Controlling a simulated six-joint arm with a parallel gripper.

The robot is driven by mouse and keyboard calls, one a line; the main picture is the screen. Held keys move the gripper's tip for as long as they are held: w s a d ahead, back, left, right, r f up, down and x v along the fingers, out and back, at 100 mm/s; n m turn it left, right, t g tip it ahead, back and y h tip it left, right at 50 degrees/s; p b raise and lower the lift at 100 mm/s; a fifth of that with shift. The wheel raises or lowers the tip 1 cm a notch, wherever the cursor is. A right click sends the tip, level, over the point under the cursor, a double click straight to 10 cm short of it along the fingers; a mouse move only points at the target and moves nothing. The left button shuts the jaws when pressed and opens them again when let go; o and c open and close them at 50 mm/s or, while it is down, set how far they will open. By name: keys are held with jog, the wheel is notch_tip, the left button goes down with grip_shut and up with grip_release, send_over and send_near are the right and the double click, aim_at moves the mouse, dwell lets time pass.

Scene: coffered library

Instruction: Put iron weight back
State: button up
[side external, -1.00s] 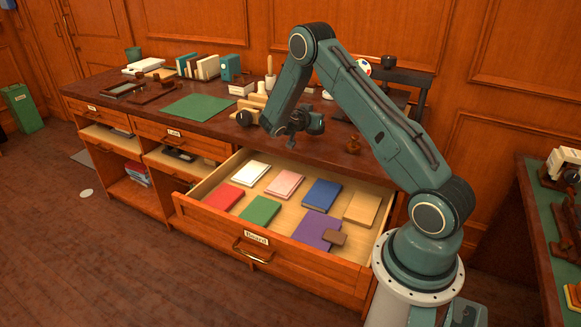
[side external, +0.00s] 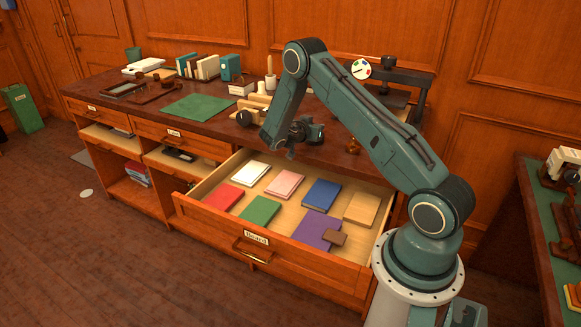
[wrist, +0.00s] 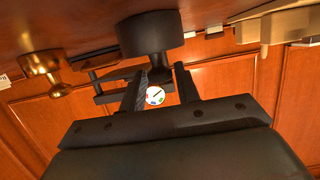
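The iron weight (wrist: 155,38) is a dark cylinder with a narrower neck, high in the wrist view, which shows the room upside down. I cannot tell whether the weight's base touches the desk. In the side view my gripper (side external: 308,131) is low over the desk, behind the open drawer; the wrist makes the weight hard to pick out there.
The open drawer (side external: 272,252) holds several coloured notebooks and a small brown block (side external: 335,237). A brass-coloured stamp (wrist: 45,72) stands on the desk beside the weight. A scale with a round dial (side external: 361,69) stands behind. Wooden items (side external: 255,104) lie left of my gripper.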

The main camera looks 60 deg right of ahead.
jog(key=shift+o, duration=1.3)
jog(key=shift+r, duration=0.2)
jog(key=v, duration=1.2)
